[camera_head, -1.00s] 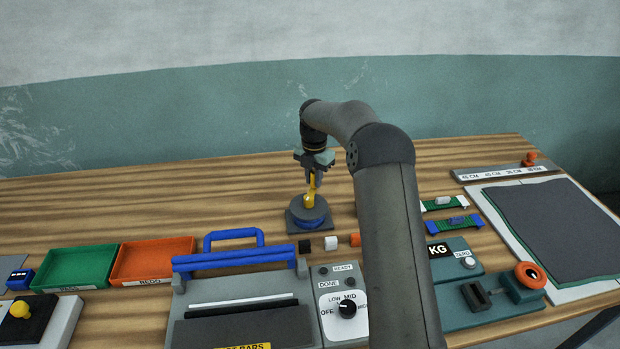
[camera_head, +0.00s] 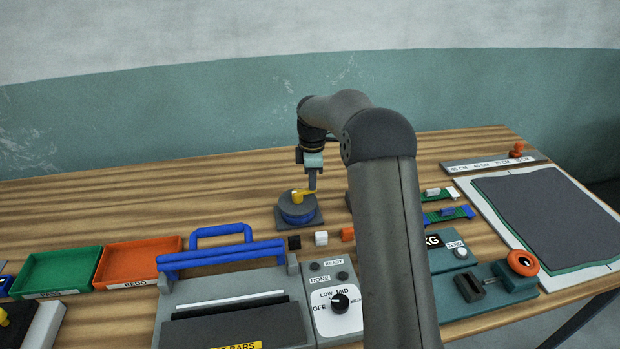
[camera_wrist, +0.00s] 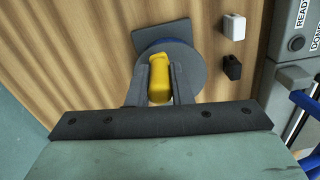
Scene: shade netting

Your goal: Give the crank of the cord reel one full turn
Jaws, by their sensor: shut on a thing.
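The cord reel (camera_head: 298,211) stands on the table on a dark square base, with a grey round top and blue cord beneath. Its yellow crank (camera_head: 301,195) lies across the top and points right in the head view. My gripper (camera_head: 312,187) comes down from above at the crank's outer end. In the wrist view, my gripper (camera_wrist: 160,95) has its two fingers on either side of the yellow crank (camera_wrist: 159,78), shut on its knob. The reel's grey disc (camera_wrist: 190,62) shows behind the fingers. The near part of the crank is hidden by the gripper.
Black, white and orange small blocks (camera_head: 321,238) lie in front of the reel. A sealer with a blue handle (camera_head: 221,254) and a dial panel stands nearer. Green and orange trays (camera_head: 138,262) are at left. Bare table lies left of and behind the reel.

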